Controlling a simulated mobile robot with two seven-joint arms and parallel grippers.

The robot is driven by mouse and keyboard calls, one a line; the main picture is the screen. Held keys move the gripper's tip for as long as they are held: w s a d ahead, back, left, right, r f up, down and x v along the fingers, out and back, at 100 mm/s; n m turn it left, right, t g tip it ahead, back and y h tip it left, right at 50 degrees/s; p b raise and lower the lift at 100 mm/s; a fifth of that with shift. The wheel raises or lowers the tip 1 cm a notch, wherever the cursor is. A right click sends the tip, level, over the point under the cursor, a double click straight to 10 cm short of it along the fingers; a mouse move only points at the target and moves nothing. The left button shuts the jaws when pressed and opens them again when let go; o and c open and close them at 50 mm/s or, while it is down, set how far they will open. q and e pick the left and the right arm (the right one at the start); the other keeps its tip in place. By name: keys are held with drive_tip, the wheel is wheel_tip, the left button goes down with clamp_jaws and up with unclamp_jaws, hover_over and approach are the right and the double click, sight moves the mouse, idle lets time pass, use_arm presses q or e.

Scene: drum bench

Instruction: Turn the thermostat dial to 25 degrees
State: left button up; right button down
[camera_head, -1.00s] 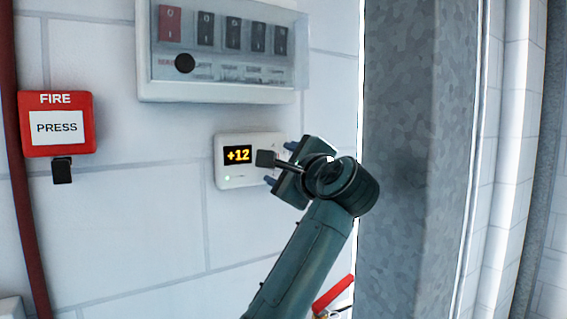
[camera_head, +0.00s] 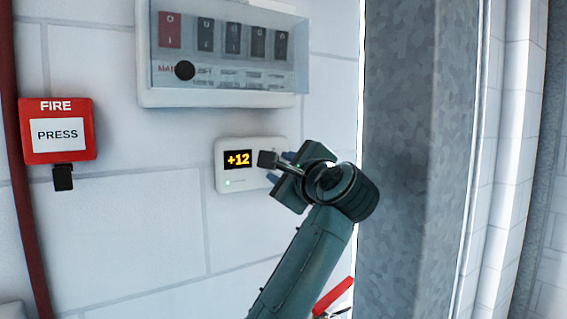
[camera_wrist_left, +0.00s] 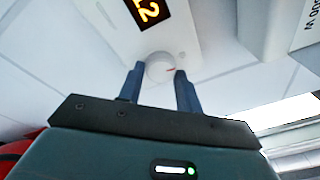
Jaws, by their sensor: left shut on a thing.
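In the left wrist view, the round white dial (camera_wrist_left: 160,67) with a small red mark sits between the two blue-grey fingers of my left gripper (camera_wrist_left: 159,70). The fingers are shut on the dial, one on each side. My right gripper is in neither view.
A switch panel (camera_head: 222,97) with a clear cover is just above the thermostat. A red fire call box (camera_head: 57,131) is at the left, beside a red pipe (camera_head: 22,200). A grey metal column (camera_head: 400,160) stands close on the right of my arm.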

use_arm(q)
drive_tip(key=shift+m, duration=0.3)
drive_tip(key=o, duration=1)
drive_tip(key=shift+s, duration=0.1)
drive_tip(key=b+v, duration=0.1)
drive_tip(key=v, duration=1.2)
